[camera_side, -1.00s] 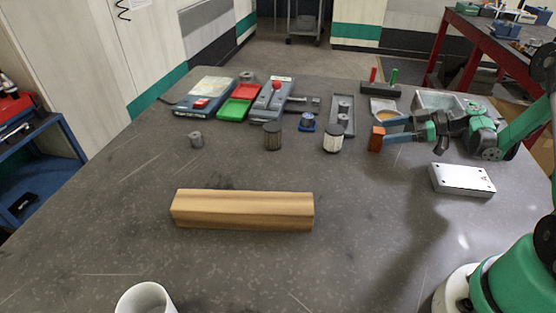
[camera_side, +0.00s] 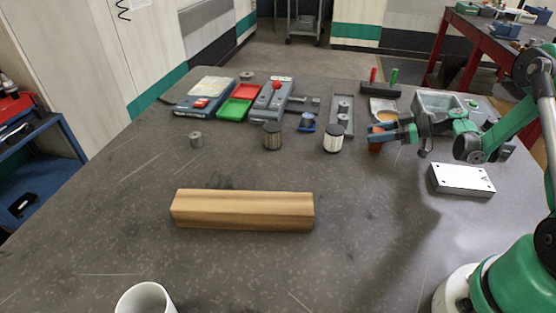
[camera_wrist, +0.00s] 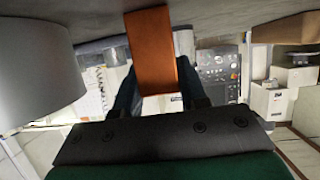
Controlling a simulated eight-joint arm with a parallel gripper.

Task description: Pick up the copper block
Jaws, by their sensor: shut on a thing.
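The copper block (camera_side: 375,147) is a small orange-brown block at the right rear of the grey table, beside the white ribbed cylinder. In the side view my gripper (camera_side: 378,135) reaches it from the right, and its dark fingers cover much of the block. In the wrist view the block (camera_wrist: 152,45) stands out between my gripper's two dark fingers (camera_wrist: 155,85), which are shut on it. I cannot tell whether the block's lower end touches the table.
The white ribbed cylinder (camera_side: 333,140) stands close on the left. A white plate (camera_side: 462,180) lies to the right, below my wrist. A long wooden block (camera_side: 242,210) lies in front. A grey container (camera_side: 437,101) stands behind. The table's middle is mostly clear.

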